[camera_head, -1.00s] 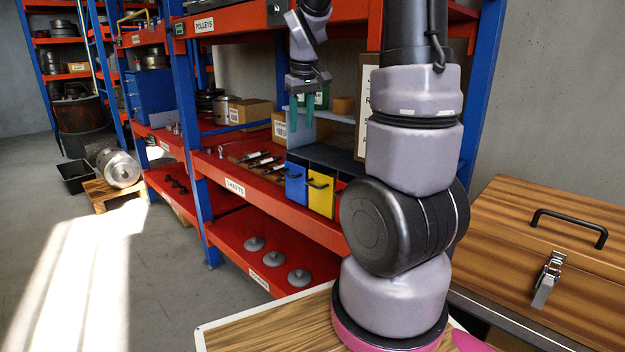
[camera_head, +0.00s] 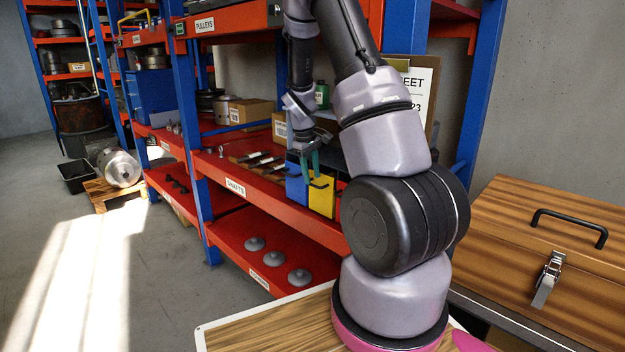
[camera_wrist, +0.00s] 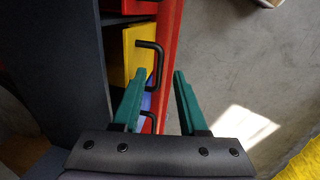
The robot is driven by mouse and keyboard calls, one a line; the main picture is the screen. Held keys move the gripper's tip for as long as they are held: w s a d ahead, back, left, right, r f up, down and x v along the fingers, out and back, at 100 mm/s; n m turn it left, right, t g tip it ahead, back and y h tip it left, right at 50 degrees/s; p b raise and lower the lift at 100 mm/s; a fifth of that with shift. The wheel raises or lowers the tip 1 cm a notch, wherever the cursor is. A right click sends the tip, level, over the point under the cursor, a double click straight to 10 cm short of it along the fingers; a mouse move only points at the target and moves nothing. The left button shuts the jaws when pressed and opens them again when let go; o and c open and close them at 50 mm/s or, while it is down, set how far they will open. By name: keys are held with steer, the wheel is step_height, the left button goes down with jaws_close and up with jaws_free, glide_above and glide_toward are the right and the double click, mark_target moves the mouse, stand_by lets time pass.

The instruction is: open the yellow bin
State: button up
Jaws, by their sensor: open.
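The yellow bin (camera_head: 322,198) sits on the middle red shelf, in a dark housing, to the right of the blue bin (camera_head: 296,188). A black handle is on its front. In the wrist view the yellow bin (camera_wrist: 139,52) is at the upper middle, its black handle (camera_wrist: 157,62) standing out to the right. My gripper (camera_head: 310,168) is open and empty, its green fingers pointing down just in front of the bins. In the wrist view my gripper (camera_wrist: 163,82) has its fingertips just short of the yellow bin's handle. The blue bin (camera_wrist: 147,104) shows partly behind the left finger.
The red shelf edge (camera_wrist: 170,40) runs along the bin fronts. Shafts (camera_head: 262,160) lie on the shelf left of the bins. A wooden toolbox (camera_head: 560,235) stands at the right. Open floor (camera_head: 150,270) lies left of the rack.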

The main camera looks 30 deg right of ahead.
steer(key=shift+w+d+f, duration=0.1)
steer(key=shift+d+f, duration=0.15)
steer(key=shift+f, duration=0.8)
jaws_close()
stand_by(0.7)
